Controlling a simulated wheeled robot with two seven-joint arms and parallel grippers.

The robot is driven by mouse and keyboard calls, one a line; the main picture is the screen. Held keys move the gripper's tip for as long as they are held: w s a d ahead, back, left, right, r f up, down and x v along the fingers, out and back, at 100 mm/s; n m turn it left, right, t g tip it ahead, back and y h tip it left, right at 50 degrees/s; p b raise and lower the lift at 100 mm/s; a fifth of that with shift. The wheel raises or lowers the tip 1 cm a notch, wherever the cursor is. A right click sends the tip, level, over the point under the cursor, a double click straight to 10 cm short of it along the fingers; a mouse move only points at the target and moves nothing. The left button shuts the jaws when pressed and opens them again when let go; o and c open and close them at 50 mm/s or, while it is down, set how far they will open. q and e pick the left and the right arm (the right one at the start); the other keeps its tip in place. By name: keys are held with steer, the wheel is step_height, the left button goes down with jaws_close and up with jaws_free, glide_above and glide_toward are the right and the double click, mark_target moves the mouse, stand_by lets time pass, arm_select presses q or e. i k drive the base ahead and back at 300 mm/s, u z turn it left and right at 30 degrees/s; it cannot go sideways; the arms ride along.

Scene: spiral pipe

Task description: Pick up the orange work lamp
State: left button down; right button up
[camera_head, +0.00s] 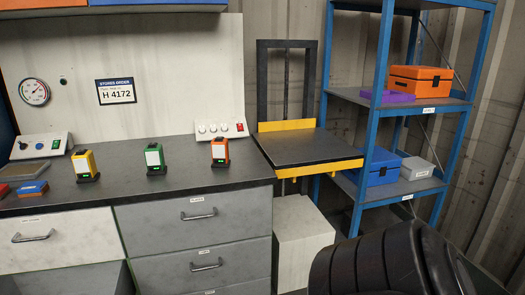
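The orange work lamp (220,152) stands upright on the dark workbench top (190,177), towards its right end. It has an orange body, a pale front panel and a dark base with a small green light. A green lamp (155,157) of the same shape stands to its left. A yellow lamp (84,165) stands further left. The three lamps are apart from each other. Neither of my grippers shows in the head view.
A control box (222,129) with knobs sits behind the orange lamp. A black and yellow lift platform (308,148) is right of the bench. A blue shelf unit (455,104) holds boxes. A black ribbed shape (385,265) fills the lower right. Bench between the lamps is clear.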

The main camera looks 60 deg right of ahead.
mark_target(219, 145)
steer(key=z, duration=3.7)
steer(key=i, duration=2.5)
steer(key=u, duration=3.75)
